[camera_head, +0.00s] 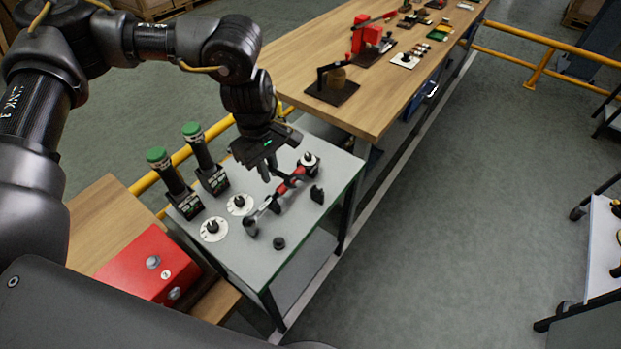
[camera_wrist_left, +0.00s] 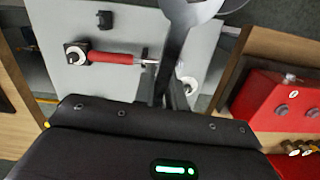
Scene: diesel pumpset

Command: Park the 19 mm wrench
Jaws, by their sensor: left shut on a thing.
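My left gripper (camera_head: 268,172) is above the grey-topped stand (camera_head: 312,228). It is shut on a silver wrench (camera_wrist_left: 172,52). In the left wrist view the wrench reaches away from the jaws to a broad head at the top edge. In the head view the wrench's end (camera_head: 251,224) shows low over the stand top. I cannot tell whether it touches the top. The size marking cannot be read. A red-handled tool (camera_head: 289,185) lies beside the wrench, with its end at a round fitting; its red handle also shows in the left wrist view (camera_wrist_left: 112,58). My right gripper is out of view.
Two green-capped black bottles or handles (camera_head: 164,168) stand at the stand's left. Two white dials (camera_head: 213,230), a black knob (camera_head: 279,242) and a small black holder (camera_head: 317,194) are on top. A red box (camera_head: 146,266) is at lower left. A long wooden bench (camera_head: 300,75) stands behind.

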